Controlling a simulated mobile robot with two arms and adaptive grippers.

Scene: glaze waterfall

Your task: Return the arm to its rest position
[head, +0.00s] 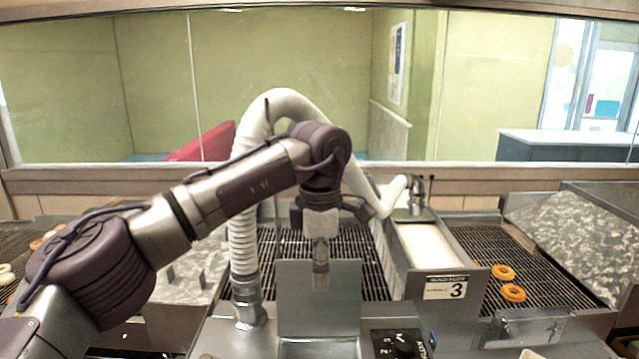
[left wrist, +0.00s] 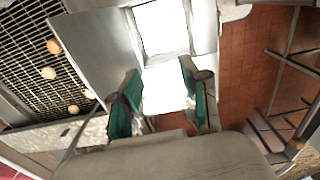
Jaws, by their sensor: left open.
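My left arm reaches in from the left of the head view and bends down at the wrist in the middle. My right gripper is in neither view.
A trough of white glaze (head: 428,246) marked 3 stands right of the gripper. A thick white hose (head: 243,235) arches behind my arm. Two doughnuts (head: 503,272) (head: 513,293) lie on the right wire conveyor. A control knob (head: 402,345) is at the front.

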